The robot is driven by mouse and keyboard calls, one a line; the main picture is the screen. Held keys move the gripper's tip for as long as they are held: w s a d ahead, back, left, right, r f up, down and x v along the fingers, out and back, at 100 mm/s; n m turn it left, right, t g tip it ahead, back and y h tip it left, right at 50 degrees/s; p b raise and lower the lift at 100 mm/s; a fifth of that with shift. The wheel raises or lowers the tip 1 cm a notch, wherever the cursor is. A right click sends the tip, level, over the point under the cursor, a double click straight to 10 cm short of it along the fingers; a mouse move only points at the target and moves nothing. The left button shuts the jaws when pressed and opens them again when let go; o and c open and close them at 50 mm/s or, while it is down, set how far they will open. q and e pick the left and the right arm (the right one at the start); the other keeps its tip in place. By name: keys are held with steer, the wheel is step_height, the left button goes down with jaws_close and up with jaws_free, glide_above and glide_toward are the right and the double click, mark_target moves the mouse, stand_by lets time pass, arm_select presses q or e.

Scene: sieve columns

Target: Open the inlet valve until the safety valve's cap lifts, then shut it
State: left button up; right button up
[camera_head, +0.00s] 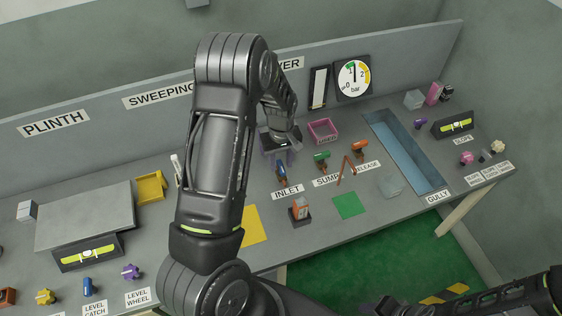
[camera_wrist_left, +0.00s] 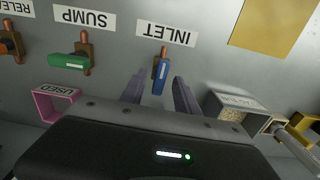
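The inlet valve has a blue lever (camera_head: 282,173) behind the INLET label (camera_head: 287,191); the lever also shows in the left wrist view (camera_wrist_left: 161,76). My left gripper (camera_head: 278,154) is over the bench just behind it. In the left wrist view the fingers (camera_wrist_left: 158,92) are apart, one on each side of the lever's end, with gaps visible; I see no clear contact. A round bar gauge (camera_head: 354,78) is on the back panel; its needle is too small to read surely. I cannot pick out the safety valve's cap. My right arm shows at lower right; its fingertips are unclear.
Beside the inlet stand a green sump valve (camera_head: 321,158) and an orange release valve (camera_head: 360,147). A pink USED tray (camera_head: 322,130) is behind them. A brown stick-like piece (camera_head: 346,168) stands near the release label. The blue gully (camera_head: 405,150) is to the right.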

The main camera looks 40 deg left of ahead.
arm_select(q)
steer(key=shift+f, duration=0.25)
jaws_close()
stand_by(0.5)
